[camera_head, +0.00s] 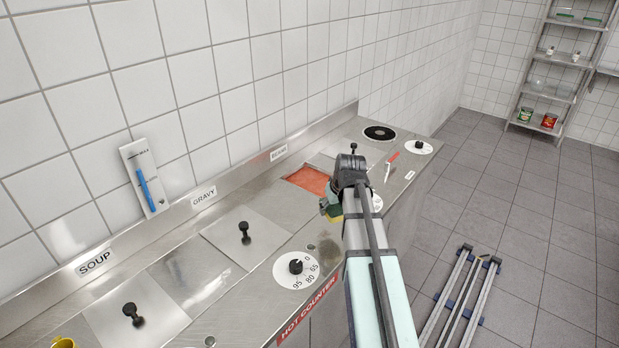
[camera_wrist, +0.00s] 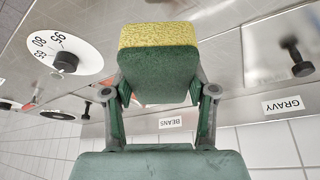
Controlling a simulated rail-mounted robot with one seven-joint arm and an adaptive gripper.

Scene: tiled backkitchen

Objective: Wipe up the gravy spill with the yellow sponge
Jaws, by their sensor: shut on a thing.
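The yellow sponge (camera_wrist: 158,36), with a green scouring side, is clamped between the two fingers of my gripper (camera_wrist: 160,88) in the wrist view. In the head view my gripper (camera_head: 331,204) holds the sponge (camera_head: 335,217) over the steel counter beside the open orange-red well; my arm covers part of this area. I cannot tell whether the sponge touches the counter. A brownish patch (camera_head: 329,250), which looks like the gravy spill, lies on the counter right of the lower temperature dial, nearer the front than the sponge.
The open well (camera_head: 308,180) lies by the BEANS label (camera_head: 279,153). Lids with black knobs (camera_head: 244,228) and a dial (camera_head: 296,268) stick up from the counter (camera_head: 185,275).

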